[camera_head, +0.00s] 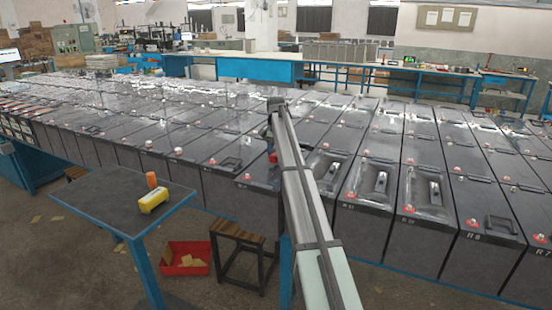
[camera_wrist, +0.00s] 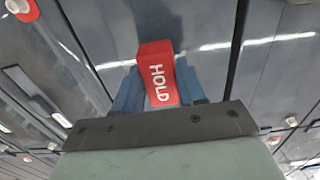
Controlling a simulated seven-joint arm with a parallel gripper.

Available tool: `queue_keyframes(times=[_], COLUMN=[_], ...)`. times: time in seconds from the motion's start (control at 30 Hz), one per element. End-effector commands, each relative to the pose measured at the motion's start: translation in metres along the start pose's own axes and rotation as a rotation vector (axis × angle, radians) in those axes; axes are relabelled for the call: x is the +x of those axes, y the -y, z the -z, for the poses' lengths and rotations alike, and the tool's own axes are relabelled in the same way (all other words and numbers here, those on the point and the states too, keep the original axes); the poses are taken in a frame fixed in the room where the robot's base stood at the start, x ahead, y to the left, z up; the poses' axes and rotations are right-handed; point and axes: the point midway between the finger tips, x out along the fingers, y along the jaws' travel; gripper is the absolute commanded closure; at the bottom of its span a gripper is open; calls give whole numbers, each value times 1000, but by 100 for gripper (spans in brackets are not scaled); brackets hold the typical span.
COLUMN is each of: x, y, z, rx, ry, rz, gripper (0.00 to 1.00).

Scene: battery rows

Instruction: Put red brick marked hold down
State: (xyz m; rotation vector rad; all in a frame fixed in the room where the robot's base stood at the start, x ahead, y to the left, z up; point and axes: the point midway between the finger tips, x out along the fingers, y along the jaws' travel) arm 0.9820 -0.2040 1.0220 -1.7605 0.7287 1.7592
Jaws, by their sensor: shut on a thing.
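The red brick marked HOLD (camera_wrist: 160,62) is between the two blue fingers of my gripper (camera_wrist: 159,85) in the wrist view, its white lettering facing the camera. My gripper is shut on it. In the head view only a small red part of the brick (camera_head: 273,157) shows beside my arm, over the front rows of dark batteries (camera_head: 225,150). My arm hides much of the gripper there. I cannot tell whether the brick touches a battery top or hangs above it.
Batteries with red and white terminal caps and some raised handles (camera_head: 381,182) fill the floor. At the front left, a dark table (camera_head: 100,205) holds a yellow block (camera_head: 153,201) and an orange cylinder (camera_head: 151,180). A wooden stool (camera_head: 238,236) and a red bin (camera_head: 172,267) stand by it.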

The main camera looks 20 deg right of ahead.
Motion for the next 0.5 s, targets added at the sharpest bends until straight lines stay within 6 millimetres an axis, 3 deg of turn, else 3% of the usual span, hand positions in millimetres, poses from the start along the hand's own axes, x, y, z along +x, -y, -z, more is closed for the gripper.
queue_keyframes(times=[0.13, 0.5], x=[17, 20], y=[0, 0], z=[0, 0], rx=[0, 0], ry=[0, -1], rz=[0, 0], gripper=[90, 90])
